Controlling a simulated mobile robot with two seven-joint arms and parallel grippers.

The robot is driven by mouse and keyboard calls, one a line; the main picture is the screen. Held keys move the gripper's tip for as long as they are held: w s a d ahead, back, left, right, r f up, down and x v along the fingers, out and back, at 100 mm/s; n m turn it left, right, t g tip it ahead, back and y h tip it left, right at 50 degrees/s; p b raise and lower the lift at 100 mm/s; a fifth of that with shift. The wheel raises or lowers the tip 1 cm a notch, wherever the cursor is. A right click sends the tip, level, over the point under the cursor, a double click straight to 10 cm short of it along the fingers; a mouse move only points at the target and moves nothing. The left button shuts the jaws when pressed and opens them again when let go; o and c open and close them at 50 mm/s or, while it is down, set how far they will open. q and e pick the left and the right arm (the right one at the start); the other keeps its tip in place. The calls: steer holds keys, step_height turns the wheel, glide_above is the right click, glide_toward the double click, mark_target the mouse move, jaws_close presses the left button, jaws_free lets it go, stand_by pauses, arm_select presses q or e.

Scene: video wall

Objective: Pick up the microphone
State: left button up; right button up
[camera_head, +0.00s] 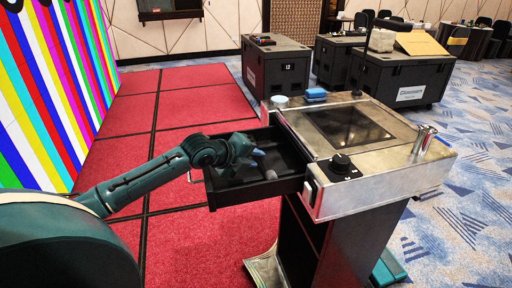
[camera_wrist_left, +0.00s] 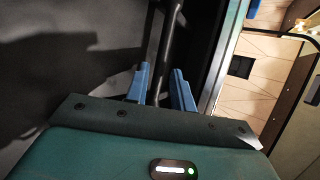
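My left gripper (camera_head: 258,160) reaches down into the open black drawer (camera_head: 221,200) on the left side of the lectern. In the left wrist view its two blue fingers (camera_wrist_left: 160,88) stand apart, with a dark slim rod (camera_wrist_left: 168,50) between them. The rod looks like the microphone's handle, and a narrow gap seems to show beside it. A small grey rounded end (camera_head: 270,175) beside the gripper in the drawer may be the microphone's head. The gripper hides most of it in the head view. My right gripper is not in view.
The metal lectern top (camera_head: 388,163) carries a black knob (camera_head: 341,164), a metal cup (camera_head: 424,139), a blue block (camera_head: 316,94) and a thin black stalk (camera_head: 362,55). The drawer walls close in around the gripper. Black cases (camera_head: 275,70) stand behind; red carpet (camera_head: 190,125) is clear.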

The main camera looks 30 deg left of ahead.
arm_select(q)
steer(key=shift+x, duration=0.9)
jaws_close()
steer(key=shift+r, duration=0.1)
